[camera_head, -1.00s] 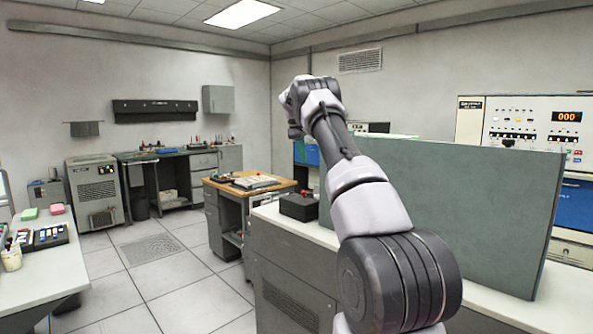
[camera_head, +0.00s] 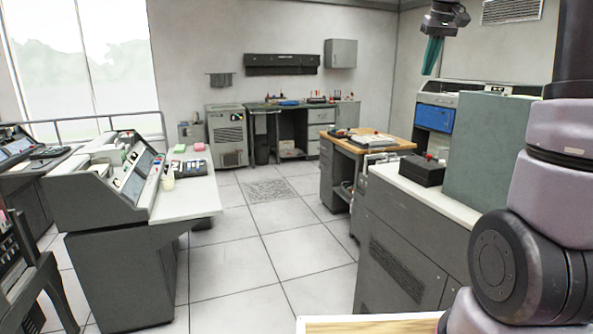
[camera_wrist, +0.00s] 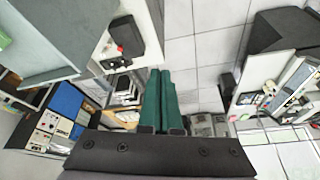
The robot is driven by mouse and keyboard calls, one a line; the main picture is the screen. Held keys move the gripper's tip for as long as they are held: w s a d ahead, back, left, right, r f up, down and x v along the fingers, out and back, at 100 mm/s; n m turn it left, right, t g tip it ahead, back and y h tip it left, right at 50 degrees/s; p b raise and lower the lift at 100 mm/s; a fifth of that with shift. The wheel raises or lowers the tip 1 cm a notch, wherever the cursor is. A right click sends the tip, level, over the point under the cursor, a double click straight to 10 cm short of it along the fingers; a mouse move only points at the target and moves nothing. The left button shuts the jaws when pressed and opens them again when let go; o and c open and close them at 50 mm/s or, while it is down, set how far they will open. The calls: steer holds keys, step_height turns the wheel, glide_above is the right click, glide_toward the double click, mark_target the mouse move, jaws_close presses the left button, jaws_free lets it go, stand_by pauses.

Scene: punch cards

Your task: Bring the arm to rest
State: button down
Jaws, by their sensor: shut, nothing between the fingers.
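My gripper (camera_head: 429,72) hangs at the top right of the head view, its green fingers pointing down. It is in the air, well above the counter and clear of everything. In the wrist view the two green fingers (camera_wrist: 161,74) lie side by side, shut, with nothing held. My arm (camera_head: 560,190) rises along the right edge of the head view. The part of it that joins the gripper is out of frame at the top.
A grey-green panel (camera_head: 489,150) stands on the white counter (camera_head: 425,196) near my arm, beside a black box (camera_head: 421,171). A wood-topped desk (camera_head: 387,146) stands behind. Consoles (camera_head: 110,215) stand at left. The tiled floor (camera_head: 270,240) between is open.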

steer(key=s+a+f+m+t, duration=0.1)
steer(key=s+a+f, duration=0.1)
steer(key=s, duration=0.7)
steer(key=s+a+f+m+t+y, duration=0.1)
steer(key=s+a+f, duration=0.2)
steer(key=s, duration=0.6)
steer(key=s+a+f+m+y, duration=0.1)
steer(key=s+a+f+m, duration=0.1)
steer(key=s+a, duration=0.3)
steer(key=s+f, duration=0.1)
steer(key=s, duration=0.3)
steer(key=shift+s+a+f+t, duration=0.15)
steer(key=shift+a+t, duration=0.15)
steer(key=shift+t, duration=0.1)
